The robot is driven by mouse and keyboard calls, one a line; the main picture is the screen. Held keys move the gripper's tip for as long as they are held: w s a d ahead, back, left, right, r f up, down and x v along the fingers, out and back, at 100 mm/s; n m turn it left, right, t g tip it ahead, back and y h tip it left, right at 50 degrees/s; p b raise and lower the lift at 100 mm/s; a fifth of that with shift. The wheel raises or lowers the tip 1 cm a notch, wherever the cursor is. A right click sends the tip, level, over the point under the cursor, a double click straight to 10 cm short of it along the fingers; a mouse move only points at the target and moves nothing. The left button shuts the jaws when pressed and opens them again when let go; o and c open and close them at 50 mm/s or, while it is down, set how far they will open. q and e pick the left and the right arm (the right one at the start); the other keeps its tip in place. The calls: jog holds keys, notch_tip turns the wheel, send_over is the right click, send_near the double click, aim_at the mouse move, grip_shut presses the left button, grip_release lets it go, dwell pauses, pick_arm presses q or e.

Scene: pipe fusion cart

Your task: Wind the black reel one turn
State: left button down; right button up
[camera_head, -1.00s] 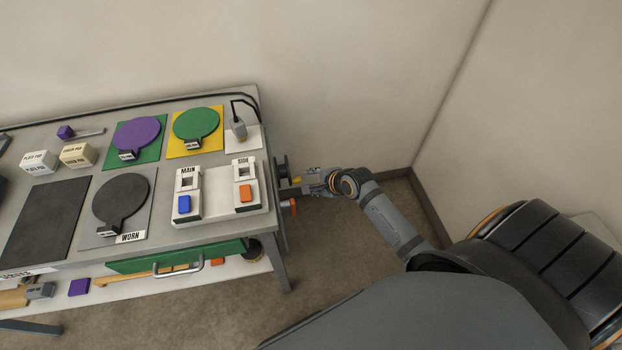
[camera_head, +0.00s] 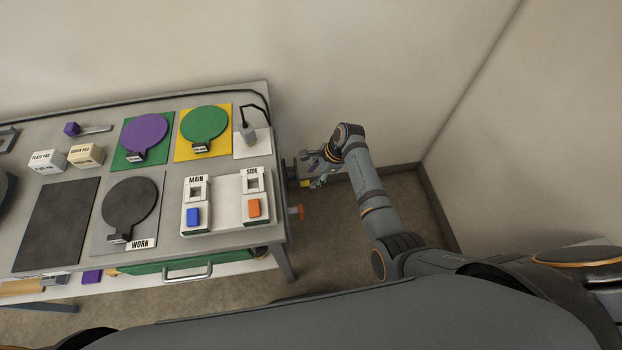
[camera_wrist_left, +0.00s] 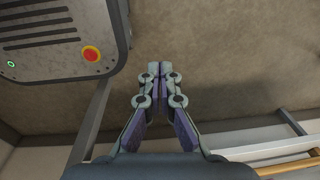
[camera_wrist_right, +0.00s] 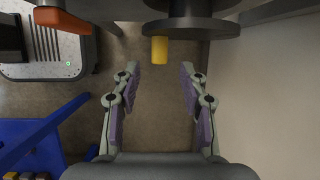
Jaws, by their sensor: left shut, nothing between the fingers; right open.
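The black reel (camera_head: 290,168) is mounted on the right end of the cart, partly hidden in the head view. In the right wrist view, its dark disc (camera_wrist_right: 193,27) shows at the top, with a yellow handle (camera_wrist_right: 160,50) standing out from it. My right gripper (camera_wrist_right: 160,72) is open and empty. The yellow handle lies just beyond its fingertips, centred in the gap. In the head view, my right gripper (camera_head: 312,172) is beside the reel, small and partly covered by its own wrist. My left gripper (camera_wrist_left: 160,70) is shut and empty above the floor, outside the head view.
An orange handle (camera_head: 296,212) sticks out from the cart's right end below the reel. The cart top (camera_head: 60,240) carries coloured pads, a black mat and a MAIN and SIDE switch panel (camera_head: 227,212). A wall stands close behind. Floor right of the cart is clear.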

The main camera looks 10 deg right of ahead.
jog(key=x, duration=0.3)
jog(key=shift+a+f, duration=0.15)
jog(key=shift+f, duration=0.05)
jog(key=shift+c, duration=0.6)
pick_arm(q)
jog(key=shift+w+f, duration=0.15)
jog(key=shift+w, duration=0.75)
pick_arm(e)
grip_shut()
